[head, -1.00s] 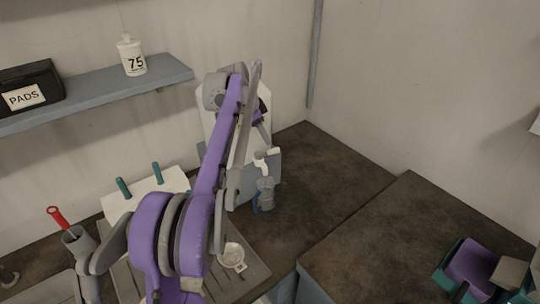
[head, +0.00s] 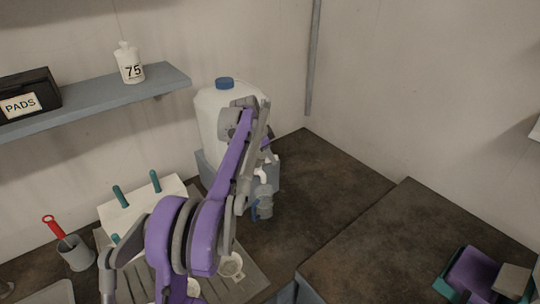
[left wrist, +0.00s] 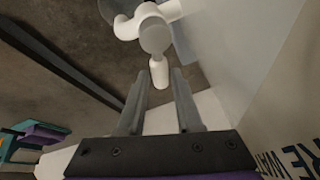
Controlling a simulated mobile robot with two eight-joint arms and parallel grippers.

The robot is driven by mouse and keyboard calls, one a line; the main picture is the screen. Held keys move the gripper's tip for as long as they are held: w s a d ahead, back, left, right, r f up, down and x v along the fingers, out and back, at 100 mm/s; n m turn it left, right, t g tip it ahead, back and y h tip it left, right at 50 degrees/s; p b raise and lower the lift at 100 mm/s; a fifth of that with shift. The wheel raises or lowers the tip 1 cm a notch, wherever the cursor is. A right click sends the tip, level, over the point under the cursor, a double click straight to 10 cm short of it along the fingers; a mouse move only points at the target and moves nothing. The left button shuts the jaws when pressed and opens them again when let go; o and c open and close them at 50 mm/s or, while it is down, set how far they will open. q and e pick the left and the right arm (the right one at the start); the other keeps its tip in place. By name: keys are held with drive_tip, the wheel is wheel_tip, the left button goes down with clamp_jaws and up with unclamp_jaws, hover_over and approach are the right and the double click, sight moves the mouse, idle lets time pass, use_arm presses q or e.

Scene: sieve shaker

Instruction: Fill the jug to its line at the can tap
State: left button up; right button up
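The white can (head: 211,112) with a blue cap (head: 225,83) stands on a grey-blue stand at the back, partly hidden by my left arm. Its white tap (head: 262,176) juts out at the front. The greyish jug (head: 265,203) with a blue handle stands upright just under the tap; its line and any water are too small to tell. My left gripper (left wrist: 159,78) is open, its fingers apart on either side of the tip of a white tap part (left wrist: 158,70). No contact can be made out. My right gripper is not in view.
A drainer (head: 252,283) with a small white strainer (head: 231,265) lies in front. A white rack with teal handles (head: 119,197) and a grey cup (head: 76,254) with a red-handled tool stand left. A teal-and-purple tray (head: 473,270) sits far right. The counter right of the jug is clear.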

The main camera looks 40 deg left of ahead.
use_arm(q)
clamp_jaws()
idle(1.1)
